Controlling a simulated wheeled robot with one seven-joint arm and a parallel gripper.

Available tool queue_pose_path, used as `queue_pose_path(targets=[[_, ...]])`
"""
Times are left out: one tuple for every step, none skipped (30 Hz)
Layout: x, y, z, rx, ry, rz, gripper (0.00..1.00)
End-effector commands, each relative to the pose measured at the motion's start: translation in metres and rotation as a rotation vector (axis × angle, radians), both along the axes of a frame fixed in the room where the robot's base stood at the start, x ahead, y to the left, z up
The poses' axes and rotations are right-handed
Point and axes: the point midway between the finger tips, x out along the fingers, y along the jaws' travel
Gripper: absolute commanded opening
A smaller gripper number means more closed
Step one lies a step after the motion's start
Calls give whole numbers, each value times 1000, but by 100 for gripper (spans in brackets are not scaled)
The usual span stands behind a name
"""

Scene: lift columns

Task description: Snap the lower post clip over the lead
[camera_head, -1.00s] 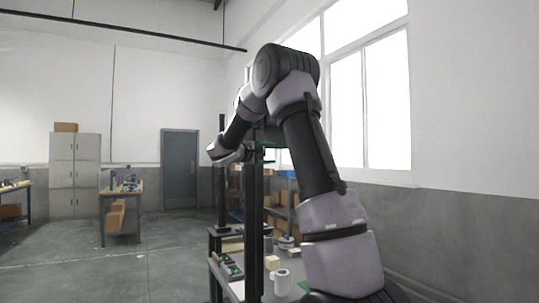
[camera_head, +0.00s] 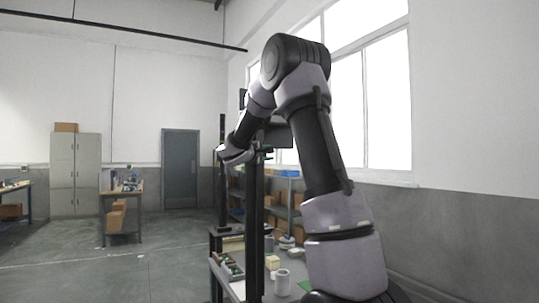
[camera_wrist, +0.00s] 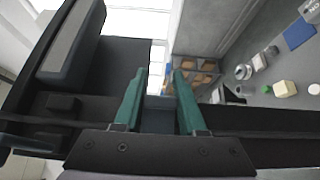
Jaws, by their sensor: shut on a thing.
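The black post (camera_head: 256,225) stands upright at the bench in the head view. In the wrist view the post (camera_wrist: 265,121) runs sideways across the picture, behind my fingers. My gripper (camera_wrist: 160,85) has two green fingers, one each side of a small dark grey piece (camera_wrist: 158,112) at the post. I cannot tell whether this piece is the lower clip. The lead cannot be made out in either view.
A dark flat box (camera_wrist: 75,45) stands close on the left in the wrist view. The bench (camera_head: 236,288) holds a white cup (camera_head: 282,282), a yellowish block (camera_head: 272,263) and trays. A shelf with boxes (camera_head: 288,190) stands behind. The floor left of the bench is clear.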

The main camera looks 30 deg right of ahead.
Motion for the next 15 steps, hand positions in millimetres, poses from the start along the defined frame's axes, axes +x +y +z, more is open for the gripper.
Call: queue_pose_path(targets=[[0,0,0,1,1,0,0],[0,0,0,1,1,-1,0],[0,0,0,1,1,-1,0],[0,0,0,1,1,-1,0],[0,0,0,1,1,-1,0],[0,0,0,1,1,-1,48],[0,0,0,1,1,-1,59],[0,0,0,1,1,-1,70],[0,0,0,1,1,-1,70],[0,0,0,1,1,-2,70],[0,0,0,1,1,-2,70],[0,0,0,1,1,-2,70],[0,0,0,1,1,-2,70],[0,0,0,1,1,-2,70],[0,0,0,1,1,-2,70]])
